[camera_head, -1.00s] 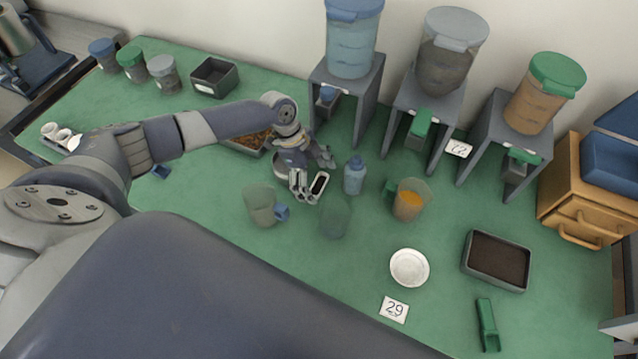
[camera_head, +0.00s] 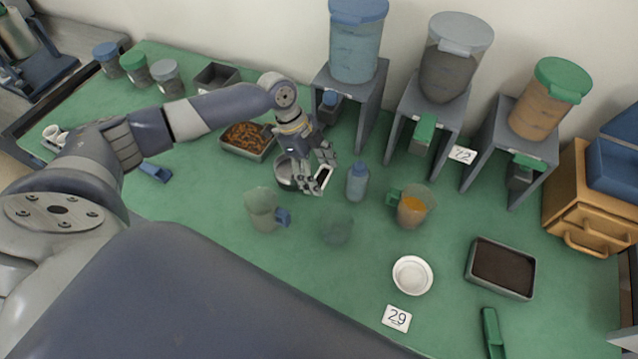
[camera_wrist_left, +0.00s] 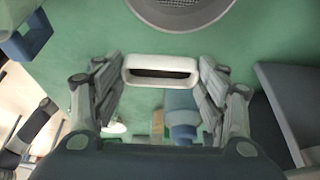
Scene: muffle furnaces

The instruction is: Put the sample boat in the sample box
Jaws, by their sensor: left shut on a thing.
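The sample boat is a small white oblong dish with a dark hollow; it shows in the head view (camera_head: 323,179) and in the left wrist view (camera_wrist_left: 160,71). My left gripper (camera_head: 318,178) is shut on it, one finger at each end, and it appears to be held above the green table. In the left wrist view my left gripper (camera_wrist_left: 161,85) has the boat across its fingertips. No box is clearly marked as the sample box; an empty dark open box (camera_head: 213,78) stands at the back left. My right gripper is not in view.
A round grey dish (camera_head: 284,172) sits just left of the gripper, partly hidden. A blue bottle (camera_head: 358,182) stands close on its right. Nearer are a clear jug (camera_head: 262,209) and glass (camera_head: 337,230). A pellet tray (camera_head: 247,142) lies behind left. Dispenser stands (camera_head: 352,88) rise behind.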

